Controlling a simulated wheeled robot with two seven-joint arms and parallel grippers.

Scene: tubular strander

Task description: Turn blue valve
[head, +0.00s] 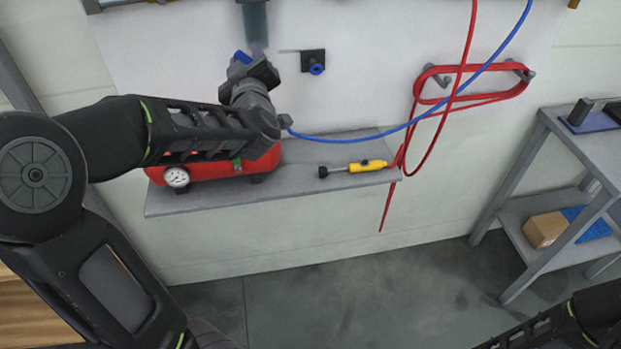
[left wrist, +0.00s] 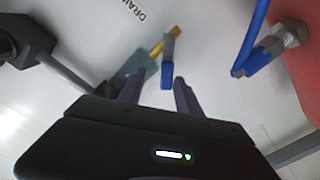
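In the left wrist view, a narrow blue handle (left wrist: 167,75) with a grey upper part lies between my left gripper's fingertips (left wrist: 158,88). The fingers are apart, with visible room on both sides of the handle; I cannot tell if either touches it. A yellow piece and a grey-blue piece sit behind it. In the head view my left gripper (head: 250,72) is up at the wall below a grey pipe (head: 256,22). A bit of blue (head: 242,57) shows beside it, mostly hidden by the gripper. My right forearm enters at bottom right; its gripper is out of view.
A red tank with a gauge (head: 177,178) stands on a grey shelf (head: 215,200), partly behind my left arm. A yellow tool (head: 366,166) lies there too. A black bracket with a blue knob (head: 316,68) is right of the gripper. Red and blue hoses hang at right.

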